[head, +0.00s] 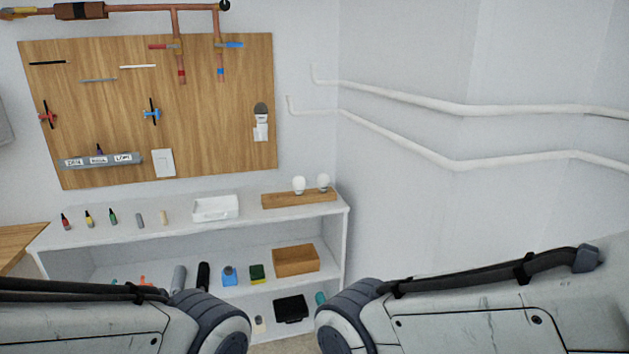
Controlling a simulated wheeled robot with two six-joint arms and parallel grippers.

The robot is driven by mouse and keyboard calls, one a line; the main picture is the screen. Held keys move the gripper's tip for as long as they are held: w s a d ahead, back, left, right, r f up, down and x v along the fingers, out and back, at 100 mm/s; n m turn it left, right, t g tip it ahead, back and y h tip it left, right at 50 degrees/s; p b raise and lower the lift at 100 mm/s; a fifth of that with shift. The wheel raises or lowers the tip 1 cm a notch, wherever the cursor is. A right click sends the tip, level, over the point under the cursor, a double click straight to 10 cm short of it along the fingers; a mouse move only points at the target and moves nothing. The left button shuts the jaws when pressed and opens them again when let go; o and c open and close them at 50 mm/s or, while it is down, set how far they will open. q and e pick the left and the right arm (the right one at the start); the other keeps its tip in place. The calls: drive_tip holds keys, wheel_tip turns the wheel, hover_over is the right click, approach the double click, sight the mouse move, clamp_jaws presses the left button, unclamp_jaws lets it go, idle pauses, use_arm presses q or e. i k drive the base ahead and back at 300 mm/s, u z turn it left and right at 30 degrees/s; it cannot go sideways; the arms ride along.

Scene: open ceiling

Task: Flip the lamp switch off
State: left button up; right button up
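A white rocker-style switch plate (163,163) is mounted low on the wooden wall board (215,120). A white fitting with a dark round bulb or disc (261,122) is on the board's right side; I cannot tell whether it is lit. Two white bulbs (299,185) stand on a wooden block on the shelf top. My two arms come in from the bottom left and bottom right. Neither gripper is in view. I cannot tell the switch's position at this size.
A white shelf unit (120,240) stands below the board, with small coloured bottles, a white tray (215,208) and a wooden box (296,260) on it. Copper pipes with red and blue valve handles run above. White pipes (450,108) cross the right wall.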

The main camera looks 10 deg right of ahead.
sight(163, 163)
drive_tip(key=z, duration=0.1)
drive_tip(key=i, duration=1.15)
drive_tip(key=z, duration=0.05)
